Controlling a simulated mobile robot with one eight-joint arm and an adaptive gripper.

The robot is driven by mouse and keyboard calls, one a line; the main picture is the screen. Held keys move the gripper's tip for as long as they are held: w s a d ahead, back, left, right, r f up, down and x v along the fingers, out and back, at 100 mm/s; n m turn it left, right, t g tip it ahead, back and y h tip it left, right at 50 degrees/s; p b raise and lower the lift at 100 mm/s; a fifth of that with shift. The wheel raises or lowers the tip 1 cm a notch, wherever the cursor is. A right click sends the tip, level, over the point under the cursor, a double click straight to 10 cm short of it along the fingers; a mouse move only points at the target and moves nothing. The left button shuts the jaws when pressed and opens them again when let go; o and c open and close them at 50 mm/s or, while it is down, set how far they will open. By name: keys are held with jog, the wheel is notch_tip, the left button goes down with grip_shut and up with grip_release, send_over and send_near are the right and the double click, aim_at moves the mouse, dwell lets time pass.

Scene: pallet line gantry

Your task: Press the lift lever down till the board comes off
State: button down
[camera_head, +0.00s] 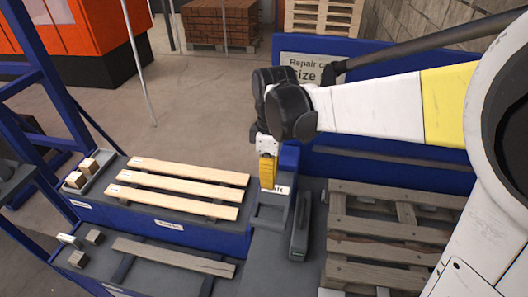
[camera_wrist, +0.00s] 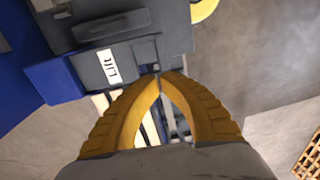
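My gripper (camera_head: 267,172) points down over the grey lift housing (camera_head: 270,222), right beside its white "Lift" label (camera_head: 280,190). In the wrist view the two yellow fingers (camera_wrist: 160,78) curve together and meet at the tips, with nothing clearly held between them. The tips are at the edge of the grey housing, near the "Lift" label (camera_wrist: 108,66). I cannot make out the lever clearly; the fingers may hide it. A weathered wooden pallet (camera_head: 385,238) lies to the right of the housing, with its boards on it. Whether any board is loose cannot be told.
Three pale new boards (camera_head: 180,188) lie on the left rack. A worn board (camera_head: 172,256) lies on the lower tray. A blue panel (camera_head: 390,165) rises behind the pallet. Small wooden blocks (camera_head: 77,179) sit far left.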

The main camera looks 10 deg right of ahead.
aim_at(266, 220)
jog(key=shift+w+a, duration=0.1)
jog(key=shift+a, duration=0.05)
jog(key=shift+a, duration=0.1)
jog(key=f+b, duration=0.1)
jog(key=f, duration=0.3)
jog(key=s+f+b, duration=0.1)
jog(key=f, duration=0.4)
jog(key=f+b, duration=0.1)
jog(key=f, duration=0.3)
jog(key=shift+s+a+f, duration=0.2)
jog(key=shift+f, duration=0.2)
jog(key=shift+f, duration=0.1)
